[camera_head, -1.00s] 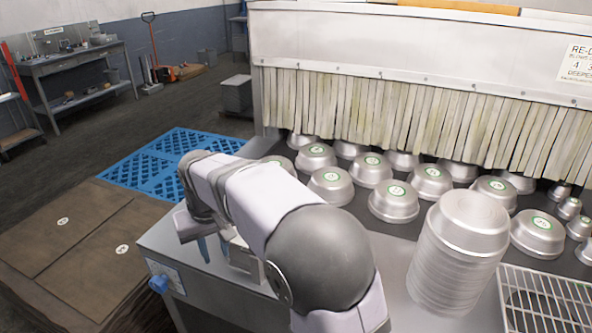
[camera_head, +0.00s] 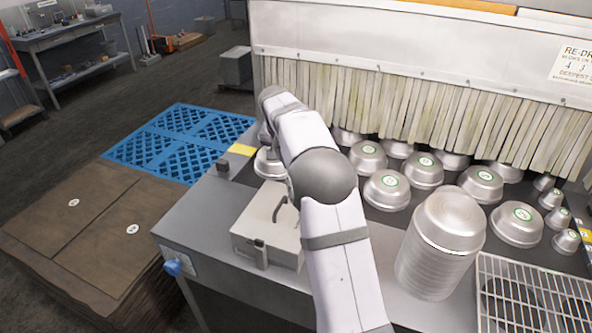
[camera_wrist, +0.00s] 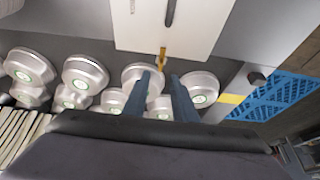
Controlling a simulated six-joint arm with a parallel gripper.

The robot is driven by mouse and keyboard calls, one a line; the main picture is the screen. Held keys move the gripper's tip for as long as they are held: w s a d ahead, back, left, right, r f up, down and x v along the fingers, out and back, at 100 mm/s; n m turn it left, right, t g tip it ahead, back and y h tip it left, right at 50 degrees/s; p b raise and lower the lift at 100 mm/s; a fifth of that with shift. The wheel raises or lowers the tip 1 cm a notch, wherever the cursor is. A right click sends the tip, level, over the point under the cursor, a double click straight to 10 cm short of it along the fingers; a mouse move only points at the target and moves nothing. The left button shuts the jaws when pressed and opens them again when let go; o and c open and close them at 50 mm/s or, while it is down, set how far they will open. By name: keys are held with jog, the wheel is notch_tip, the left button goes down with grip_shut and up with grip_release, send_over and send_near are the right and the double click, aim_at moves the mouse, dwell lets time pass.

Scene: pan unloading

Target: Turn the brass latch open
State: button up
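The brass latch (camera_wrist: 162,60) shows in the wrist view as a small golden piece at the edge of a pale box (camera_wrist: 190,30). My gripper (camera_wrist: 160,77) has two dark blue fingers, apart and with nothing between them. Their tips lie just short of the latch in the picture, one to each side; I cannot tell the depth gap. In the head view the box (camera_head: 255,218) sits on the grey table, with a dark handle (camera_head: 279,210) on its lid and a grey clasp (camera_head: 261,254) on its near side. My arm hides the gripper and the brass latch there.
Several round metal pans (camera_head: 387,190) lie behind and right of my arm, before a strip curtain (camera_head: 400,105). A tall pan stack (camera_head: 440,245) and a wire rack (camera_head: 535,290) stand at the right. Bare table (camera_head: 195,225) lies left of the box.

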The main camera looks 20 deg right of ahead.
jog(key=shift+p+x, duration=1.6)
jog(key=shift+x, duration=2.1)
grip_shut()
